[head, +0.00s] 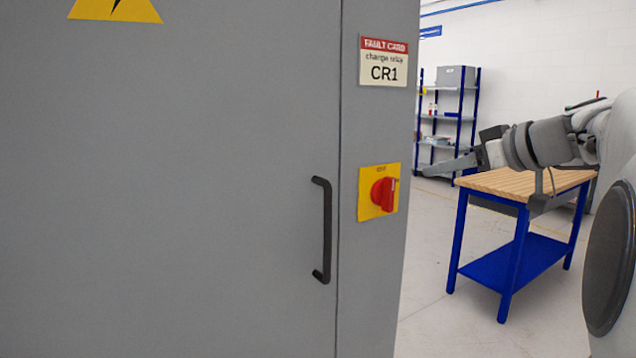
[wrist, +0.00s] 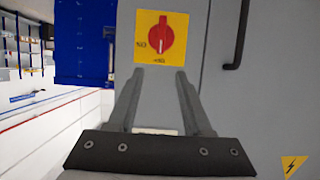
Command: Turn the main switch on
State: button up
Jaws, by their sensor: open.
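The main switch is a red rotary knob (head: 384,194) on a yellow plate (head: 366,208), on the narrow right part of the grey cabinet front. In the wrist view, which looks upside down, the knob (wrist: 160,36) and its plate (wrist: 142,57) lie just beyond the fingertips. The knob's grip stands roughly upright; its small lettering is too blurred to read surely. My gripper (head: 447,166) is right of the switch in the head view, apart from it. In the wrist view its two fingers (wrist: 160,73) are spread and empty, facing the plate.
The cabinet door (head: 180,200) has a black handle (head: 323,230) left of the switch. A fault card (head: 384,60) reading CR1 is above the switch. A wooden-topped blue workbench (head: 520,184) stands at right below my arm. Blue shelving (head: 447,120) is behind.

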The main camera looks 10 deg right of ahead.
aim_at(393, 181)
jog(key=x, duration=1.3)
jog(key=shift+a+b, duration=0.1)
jog(key=shift+b, duration=0.2)
grip_shut()
